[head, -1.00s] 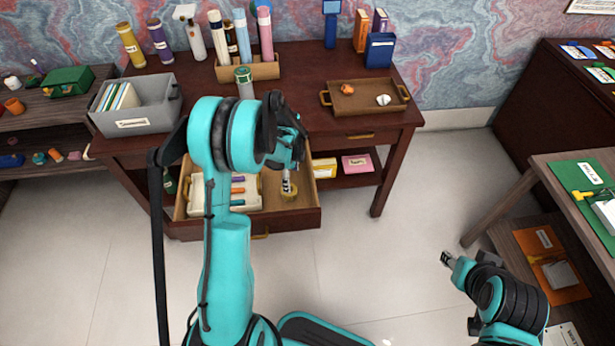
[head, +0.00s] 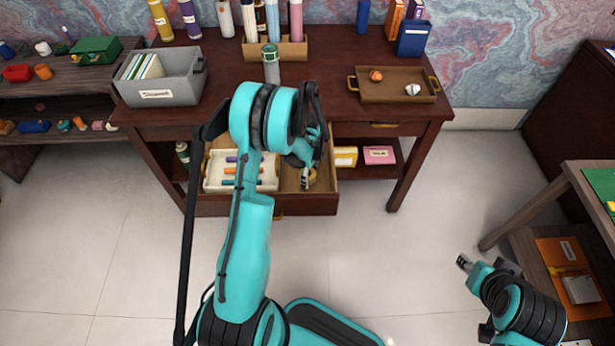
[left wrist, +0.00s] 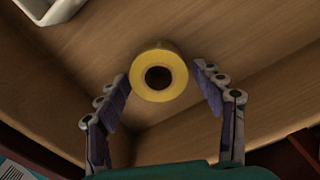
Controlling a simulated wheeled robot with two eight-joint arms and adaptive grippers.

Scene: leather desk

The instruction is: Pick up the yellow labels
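The yellow labels are a yellow roll (left wrist: 159,75) with a dark round core, lying in the open wooden drawer (left wrist: 215,45). In the left wrist view the roll sits between and slightly beyond the two fingertips of my left gripper (left wrist: 160,82), which is open with a gap on each side. In the head view the left gripper (head: 305,180) is down inside the drawer, and the roll (head: 311,175) shows only partly behind it. My right gripper (head: 464,263) is out over the floor at the right, away from the desk; its fingers are too small to judge.
A white tray (head: 213,183) with coloured markers fills the drawer's left part. The drawer's walls stand close around my left gripper. On the desk are a grey bin (head: 160,92), a marker holder (head: 290,50) and a brown tray (head: 385,97). Open floor lies in front.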

